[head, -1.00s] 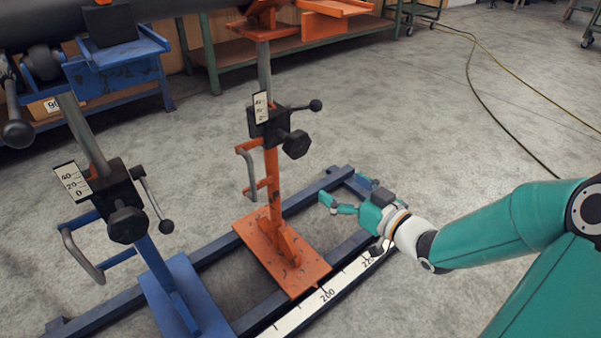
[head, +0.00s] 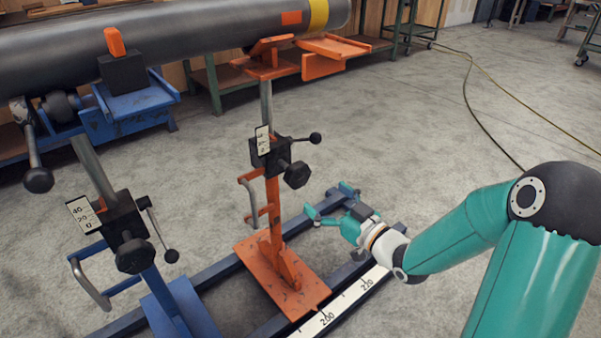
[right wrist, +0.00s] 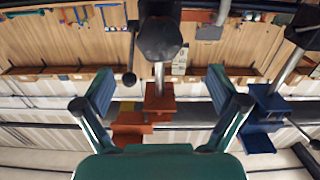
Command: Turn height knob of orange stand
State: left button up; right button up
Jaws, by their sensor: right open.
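The orange stand (head: 273,208) stands upright on its orange base plate. Its black height knob (head: 297,174) sticks out from the black clamp block on the post, below a lever with a ball end (head: 315,138). My right gripper (head: 330,202) is open and empty, a little below and right of the knob in the head view, apart from it. In the right wrist view the knob (right wrist: 160,38) shows near the top centre, beyond the open fingers (right wrist: 160,88). My left gripper is not in view.
A blue stand (head: 128,235) with a similar knob and lever stands left. A large grey pipe (head: 180,45) lies across the top. Dark blue rails with a ruler strip (head: 345,303) run along the floor. Open floor (head: 420,130) lies right, crossed by hoses.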

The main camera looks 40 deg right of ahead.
aim_at(301, 178)
jog(key=w, duration=0.3)
jog(key=w+b, duration=0.1)
jog(key=w, duration=0.5)
jog(key=shift+w+a, duration=0.35)
jog(key=c, duration=1.1)
jog(key=shift+d, duration=0.15)
jog(key=shift+c, duration=0.2)
jog(key=shift+m, duration=0.4)
